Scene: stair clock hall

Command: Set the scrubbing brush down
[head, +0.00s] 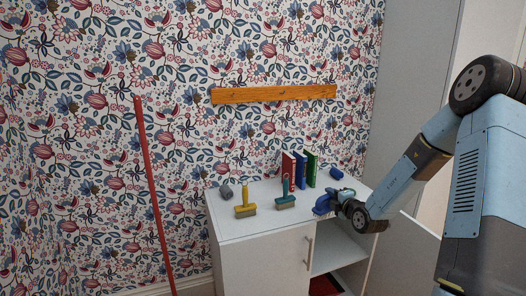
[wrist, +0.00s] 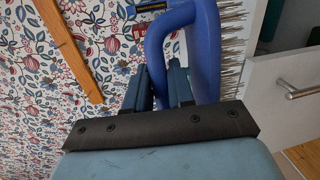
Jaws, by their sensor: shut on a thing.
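The blue scrubbing brush (head: 322,208) is in my gripper (head: 337,207), at the right front part of the white cabinet top (head: 235,224). In the wrist view the blue brush (wrist: 207,45) fills the upper middle, with its looped handle at left and pale bristles pointing right. My gripper (wrist: 163,82) is shut on the handle there. The head view does not show clearly whether the brush touches the top.
A yellow-handled brush (head: 246,211), a teal-handled brush (head: 285,203), a grey cylinder (head: 226,191), upright books (head: 300,171) and a blue cylinder (head: 336,173) stand on the cabinet top. Its front left is bare. A red pole (head: 153,190) leans on the wall.

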